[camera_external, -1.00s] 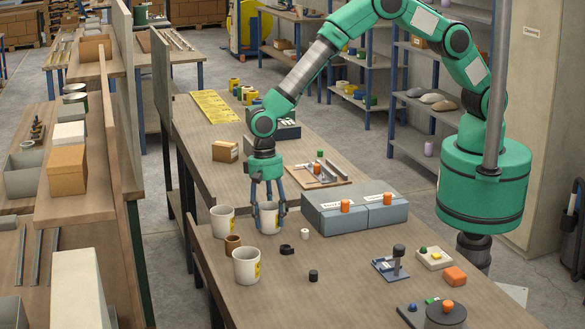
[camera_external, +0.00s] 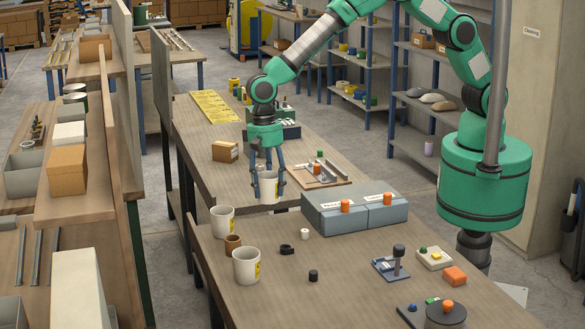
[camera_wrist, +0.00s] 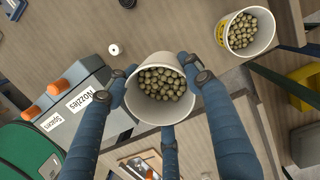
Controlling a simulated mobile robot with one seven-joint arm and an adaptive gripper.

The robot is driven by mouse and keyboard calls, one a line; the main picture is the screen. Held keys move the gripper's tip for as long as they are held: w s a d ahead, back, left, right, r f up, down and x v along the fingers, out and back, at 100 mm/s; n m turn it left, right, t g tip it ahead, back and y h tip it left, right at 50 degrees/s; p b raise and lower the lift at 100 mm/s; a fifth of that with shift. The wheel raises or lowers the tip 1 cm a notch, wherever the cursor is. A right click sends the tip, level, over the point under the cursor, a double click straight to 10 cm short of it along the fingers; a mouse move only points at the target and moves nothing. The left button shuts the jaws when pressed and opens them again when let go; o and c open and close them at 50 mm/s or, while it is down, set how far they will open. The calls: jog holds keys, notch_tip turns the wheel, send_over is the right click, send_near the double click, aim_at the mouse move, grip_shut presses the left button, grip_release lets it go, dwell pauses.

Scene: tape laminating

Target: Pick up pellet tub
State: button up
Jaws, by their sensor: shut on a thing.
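A white pellet tub (camera_external: 269,187) is held in my gripper (camera_external: 268,180), raised above the workbench near its far edge. In the wrist view the tub (camera_wrist: 134,110) is full of round tan pellets, and the fingers of my gripper (camera_wrist: 160,88) close around its wall. The tub looks roughly upright. Two more white tubs with yellow labels stand on the bench, one at the back left (camera_external: 222,221) and one nearer the front (camera_external: 246,266). The back one also shows full of pellets in the wrist view (camera_wrist: 250,30).
A brown cup (camera_external: 233,244) stands between the standing tubs. Grey boxes (camera_external: 355,212) with orange knobs are right of my gripper. Small black and white parts lie on the bench. A second table (camera_external: 200,150) is behind.

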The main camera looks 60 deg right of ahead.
aim_at(218, 177)
dwell(0.9)
jog(key=w+d+f+m+b, duration=0.1)
jog(key=w+d+m, duration=0.4)
jog(key=d, duration=0.6)
jog(key=w+d+f+m+t+b, duration=0.1)
jog(key=w+d+f+m+b, duration=0.1)
jog(key=w+d+m, duration=0.3)
jog(key=w+d+f+m+b, duration=0.1)
jog(key=w+d+m, duration=0.4)
jog(key=w+d, duration=0.5)
jog(key=shift+w+d+f+t+b, duration=0.15)
jog(key=shift+d+b, duration=0.1)
jog(key=shift+d, duration=1.05)
jog(key=shift+w+d+f+t+b, duration=0.1)
jog(key=shift+d+b, duration=0.1)
jog(key=shift+d, duration=1.15)
jog(key=shift+w+d+f+t+b, duration=0.15)
jog(key=shift+d+b, duration=0.1)
jog(key=shift+d, duration=1.05)
jog(key=shift+r, duration=0.1)
